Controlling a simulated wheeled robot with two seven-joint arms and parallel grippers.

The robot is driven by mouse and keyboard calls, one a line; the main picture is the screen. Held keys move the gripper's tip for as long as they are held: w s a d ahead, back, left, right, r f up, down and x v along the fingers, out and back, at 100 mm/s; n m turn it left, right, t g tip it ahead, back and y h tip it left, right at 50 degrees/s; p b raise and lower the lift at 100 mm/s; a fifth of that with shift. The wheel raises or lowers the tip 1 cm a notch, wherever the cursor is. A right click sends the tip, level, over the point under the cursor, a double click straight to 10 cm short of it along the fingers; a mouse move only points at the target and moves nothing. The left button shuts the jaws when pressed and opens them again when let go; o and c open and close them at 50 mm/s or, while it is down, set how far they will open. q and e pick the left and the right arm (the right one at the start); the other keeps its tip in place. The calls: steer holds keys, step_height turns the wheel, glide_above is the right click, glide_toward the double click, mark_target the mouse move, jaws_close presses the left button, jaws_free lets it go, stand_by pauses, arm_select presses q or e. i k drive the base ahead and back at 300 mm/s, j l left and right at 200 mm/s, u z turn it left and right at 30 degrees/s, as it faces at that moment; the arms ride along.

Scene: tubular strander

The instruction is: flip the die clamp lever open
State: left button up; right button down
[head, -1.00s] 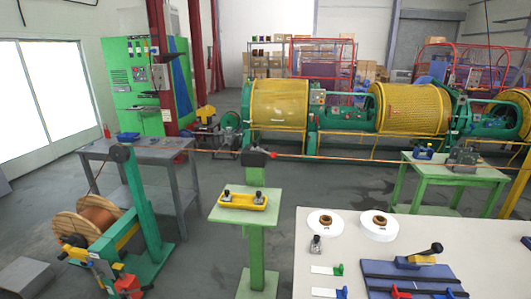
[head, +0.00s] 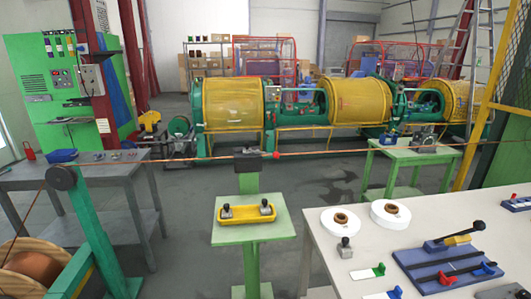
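The die clamp (head: 249,163) is a dark block on top of a green post in the middle of the head view. Its lever ends in a red knob (head: 276,155) that points to the right, lying low beside the block. A copper wire (head: 330,152) runs across the view and meets the clamp. The fine shape of the lever is too small to tell. Neither of my grippers is in view.
A green shelf (head: 222,238) with a yellow tray (head: 246,213) stands below the clamp. A white table (head: 335,247) with spools is at right. A grey table (head: 110,176) and a reel (head: 25,265) are at left. Floor shows between them.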

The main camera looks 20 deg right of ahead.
mark_target(275, 155)
steer(key=i+j+z, duration=0.15)
steer(key=i, duration=0.35)
steer(key=i+z, duration=0.1)
steer(key=i, duration=0.35)
